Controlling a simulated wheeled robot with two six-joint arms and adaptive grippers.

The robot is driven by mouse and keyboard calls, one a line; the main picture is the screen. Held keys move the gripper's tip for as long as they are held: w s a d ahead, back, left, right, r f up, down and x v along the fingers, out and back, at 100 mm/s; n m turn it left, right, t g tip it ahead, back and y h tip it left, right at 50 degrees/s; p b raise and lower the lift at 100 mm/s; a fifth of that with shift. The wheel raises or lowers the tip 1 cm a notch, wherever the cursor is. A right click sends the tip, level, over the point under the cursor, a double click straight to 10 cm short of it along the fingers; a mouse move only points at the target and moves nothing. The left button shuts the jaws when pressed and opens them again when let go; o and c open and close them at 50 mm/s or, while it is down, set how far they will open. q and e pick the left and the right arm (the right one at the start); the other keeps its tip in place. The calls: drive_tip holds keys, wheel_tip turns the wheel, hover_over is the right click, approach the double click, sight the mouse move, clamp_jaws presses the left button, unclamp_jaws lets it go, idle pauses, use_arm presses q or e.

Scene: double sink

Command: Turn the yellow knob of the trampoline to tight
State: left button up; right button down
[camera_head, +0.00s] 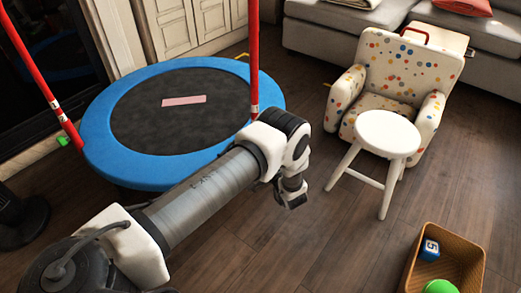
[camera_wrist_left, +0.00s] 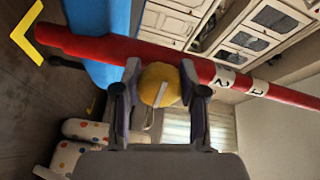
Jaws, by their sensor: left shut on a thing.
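The trampoline has a blue rim (camera_head: 110,125) and a dark mat, and stands at the left in the head view. A red post (camera_head: 254,65) rises at its right side, and its lower part is hidden behind my left arm. The wrist view shows the red post (camera_wrist_left: 95,48) crossing the picture, with white marks on it. The yellow knob (camera_wrist_left: 158,78) is round with a pale line on its face, and sits by the post. My left gripper (camera_wrist_left: 161,92) is shut on the knob, one finger on each side. The head view hides the knob and fingertips.
A white stool (camera_head: 388,132) stands in front of a dotted armchair (camera_head: 395,70) at the right. A tan basket (camera_head: 468,248) with a blue block (camera_head: 430,250) is at the lower right. Another red post (camera_head: 40,85) stands at the left. Floor between arm and basket is clear.

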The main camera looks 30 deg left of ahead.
use_arm(q)
drive_tip(key=o, duration=1.1)
drive_tip(key=shift+o, duration=0.2)
drive_tip(key=v, duration=1.2)
drive_tip(key=shift+r, duration=0.15)
